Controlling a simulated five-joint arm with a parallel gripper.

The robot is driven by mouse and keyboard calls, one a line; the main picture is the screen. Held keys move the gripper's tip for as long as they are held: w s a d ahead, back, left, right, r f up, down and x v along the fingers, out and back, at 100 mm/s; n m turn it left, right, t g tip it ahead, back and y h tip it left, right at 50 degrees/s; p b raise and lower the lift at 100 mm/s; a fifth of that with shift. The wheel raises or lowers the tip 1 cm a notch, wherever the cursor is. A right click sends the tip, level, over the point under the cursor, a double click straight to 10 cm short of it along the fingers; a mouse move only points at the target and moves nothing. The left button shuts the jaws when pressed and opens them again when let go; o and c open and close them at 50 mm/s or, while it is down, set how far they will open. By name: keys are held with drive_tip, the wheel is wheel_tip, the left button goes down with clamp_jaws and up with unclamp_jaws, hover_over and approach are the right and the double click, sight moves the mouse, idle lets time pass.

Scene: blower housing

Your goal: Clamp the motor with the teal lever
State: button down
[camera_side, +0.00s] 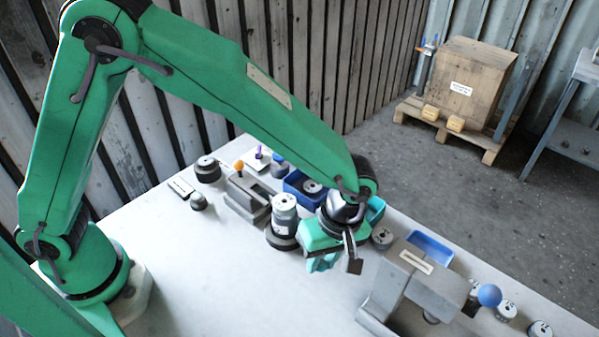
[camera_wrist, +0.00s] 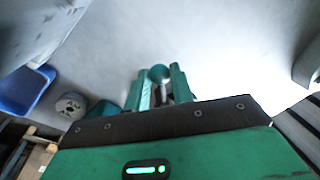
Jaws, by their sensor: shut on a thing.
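My gripper (camera_side: 322,264) hangs low over the table, right of and in front of a silver cylinder in a dark round base (camera_side: 284,215), which looks like the motor in its housing. In the wrist view my gripper (camera_wrist: 162,86) has its two green fingers closed around the teal lever (camera_wrist: 160,73), whose round knob shows between the fingertips with a thin stalk below. In the side view the lever is hidden by my gripper. Whether the lever bears on the motor cannot be seen.
A grey fixture with a blue ball knob (camera_side: 489,295) stands at the right. A grey block with an orange knob (camera_side: 239,167) and a purple-knobbed piece (camera_side: 259,153) stand behind. Blue bins (camera_side: 430,247) and several small round parts line the far edge. The front left table is clear.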

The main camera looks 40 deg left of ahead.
drive_tip(key=shift+w+n, duration=0.4)
drive_tip(key=shift+n, duration=0.3)
drive_tip(key=c, duration=1.2)
unclamp_jaws()
drive_tip(key=shift+d+r, duration=0.15)
drive_tip(key=shift+r, duration=0.3)
wheel_tip(320, 180, up, 7)
drive_tip(key=w, duration=0.1)
drive_tip(key=shift+d, duration=0.35)
drive_tip(key=shift+f, duration=0.1)
